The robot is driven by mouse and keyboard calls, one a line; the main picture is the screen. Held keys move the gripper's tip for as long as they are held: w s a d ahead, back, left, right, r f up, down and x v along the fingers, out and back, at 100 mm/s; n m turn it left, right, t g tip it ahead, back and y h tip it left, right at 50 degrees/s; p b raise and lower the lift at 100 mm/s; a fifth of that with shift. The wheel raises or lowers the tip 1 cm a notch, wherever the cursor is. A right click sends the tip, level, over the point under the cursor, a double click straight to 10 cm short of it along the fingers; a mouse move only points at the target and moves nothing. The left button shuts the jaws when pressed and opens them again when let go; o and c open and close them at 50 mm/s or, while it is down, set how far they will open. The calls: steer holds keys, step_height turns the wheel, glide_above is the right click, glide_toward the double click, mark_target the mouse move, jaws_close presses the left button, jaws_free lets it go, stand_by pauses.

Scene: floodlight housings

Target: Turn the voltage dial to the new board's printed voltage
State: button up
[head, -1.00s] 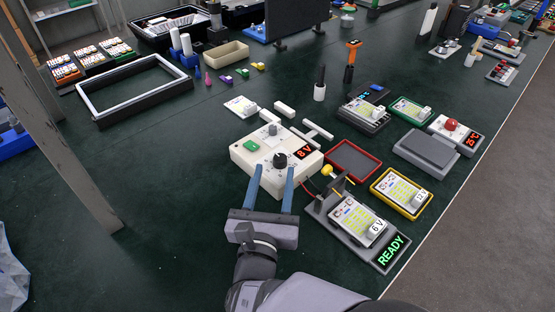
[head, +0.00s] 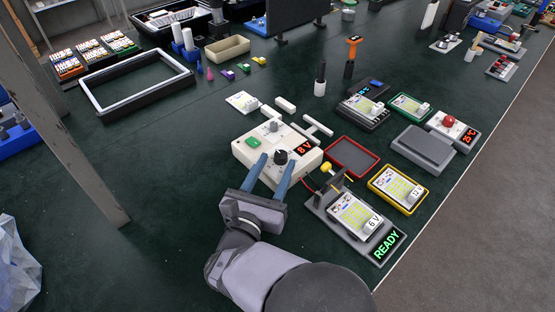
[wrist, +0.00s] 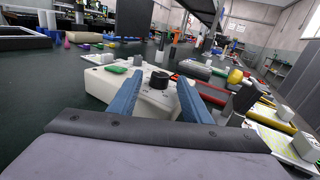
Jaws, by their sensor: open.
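The cream supply box (head: 245,157) stands mid-table. Its black voltage dial (head: 281,158) is on the top face, beside a red display (head: 305,148) reading 8 V. A board marked 6 V (head: 352,215) sits in a grey fixture (head: 318,208) whose green screen reads READY. Another board (head: 396,185), marked 12, lies in a yellow tray. My gripper (head: 277,159) is open, its blue fingers reaching over the box's near side toward the dial. In the wrist view, the dial (wrist: 158,81) shows between the fingers (wrist: 158,88); contact cannot be told.
The box also has a green button (head: 254,142) and a smaller grey knob (head: 273,126). Wires and a yellow-tipped part (head: 326,168) stand close to its right. A red tray (head: 352,158) lies behind.

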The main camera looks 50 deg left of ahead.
steer(key=shift+x, duration=1.05)
steer(key=c, duration=1)
steer(key=shift+w+d+n+g+y+b, duration=0.15)
steer(key=shift+n+g+y+b, duration=0.5)
steer(key=shift+y, duration=0.25)
steer(key=shift+w+d+n+g+y+b, duration=0.15)
steer(key=shift+n+g+y+b, duration=0.4)
steer(key=shift+n+y, duration=0.3)
steer(key=shift+c, duration=0.2)
steer(key=shift+r+n+g+y+b, duration=0.15)
steer(key=shift+n+g+y+b, duration=0.75)
steer(key=shift+g+y, duration=0.25)
steer(key=o, duration=1)
steer(key=shift+o, duration=0.2)
steer(key=shift+s+d, duration=0.1)
steer(key=shift+d, duration=0.05)
